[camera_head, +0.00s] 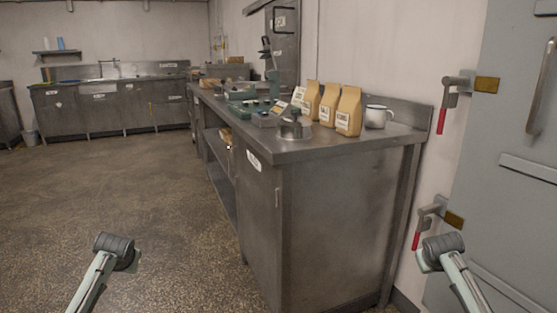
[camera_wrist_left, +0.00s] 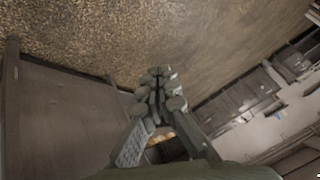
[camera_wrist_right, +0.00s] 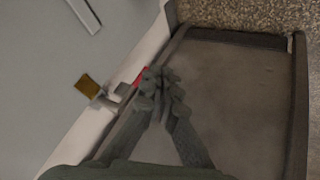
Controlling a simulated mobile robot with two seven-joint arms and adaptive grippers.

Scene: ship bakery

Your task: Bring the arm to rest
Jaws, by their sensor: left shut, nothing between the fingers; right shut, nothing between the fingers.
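My left arm (camera_head: 100,270) comes in at the lower left of the head view, over the open floor. Its gripper is out of the head view. In the left wrist view my left gripper (camera_wrist_left: 158,85) is shut and empty. My right arm (camera_head: 455,270) comes in at the lower right, in front of the grey door. In the right wrist view my right gripper (camera_wrist_right: 160,85) is shut and empty, with the counter side and a red-handled latch behind it. I cannot tell how far either gripper is from these surfaces.
A grey door (camera_head: 510,140) with red-handled latches (camera_head: 442,118) is at right. A sink unit (camera_head: 110,100) is at the back. The floor (camera_head: 120,185) at left is clear.

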